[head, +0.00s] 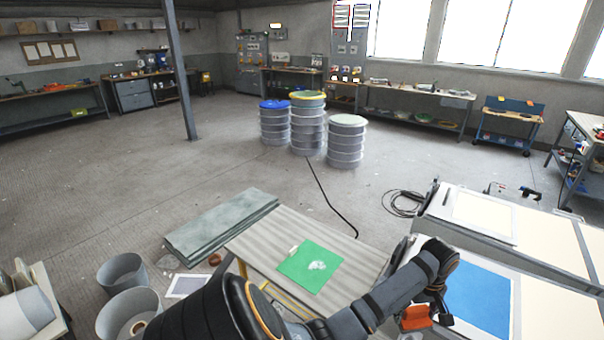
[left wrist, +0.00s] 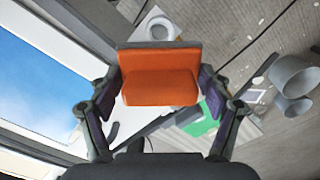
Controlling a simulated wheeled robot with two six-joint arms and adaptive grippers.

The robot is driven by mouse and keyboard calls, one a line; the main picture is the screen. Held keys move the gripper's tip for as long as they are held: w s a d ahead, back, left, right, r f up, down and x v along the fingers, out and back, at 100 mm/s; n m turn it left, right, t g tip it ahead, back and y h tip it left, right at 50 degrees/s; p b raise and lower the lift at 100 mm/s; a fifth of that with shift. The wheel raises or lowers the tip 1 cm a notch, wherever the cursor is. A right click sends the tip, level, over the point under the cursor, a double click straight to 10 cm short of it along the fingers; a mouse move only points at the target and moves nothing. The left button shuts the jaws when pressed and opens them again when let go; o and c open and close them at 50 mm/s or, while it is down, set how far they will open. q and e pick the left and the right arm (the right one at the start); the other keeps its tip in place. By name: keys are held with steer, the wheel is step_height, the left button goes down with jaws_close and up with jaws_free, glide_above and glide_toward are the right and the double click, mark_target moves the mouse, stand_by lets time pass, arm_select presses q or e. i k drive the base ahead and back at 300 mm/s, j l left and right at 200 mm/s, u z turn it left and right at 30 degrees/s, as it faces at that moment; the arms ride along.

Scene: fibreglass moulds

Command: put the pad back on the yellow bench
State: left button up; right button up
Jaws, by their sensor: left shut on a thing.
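An orange block-shaped pad (head: 413,318) is held by my left gripper (head: 432,308) in the head view. In the left wrist view the pad (left wrist: 160,85) sits between the two fingers of the left gripper (left wrist: 160,100), which is shut on it. The bench (head: 262,242) has a striped grey-brown top and yellow frame parts. It stands to the left of the gripper and pad. A green sheet (head: 312,268) with a pale patch lies on it, and shows in the left wrist view too (left wrist: 200,125). My right gripper is not in view.
A long mould table with a blue panel (head: 480,298) in a pale frame is at the right. Grey boards (head: 222,228) lie on the floor behind the bench, and buckets (head: 122,272) stand at the left. Drums (head: 346,142) stand farther back. Bench top around the green sheet is largely clear.

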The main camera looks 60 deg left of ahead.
mark_target(349, 293)
steer(key=i+j+z, duration=0.1)
steer(key=j, duration=0.8)
steer(key=i+j, duration=0.1)
steer(key=j, duration=0.8)
steer(key=z, duration=0.05)
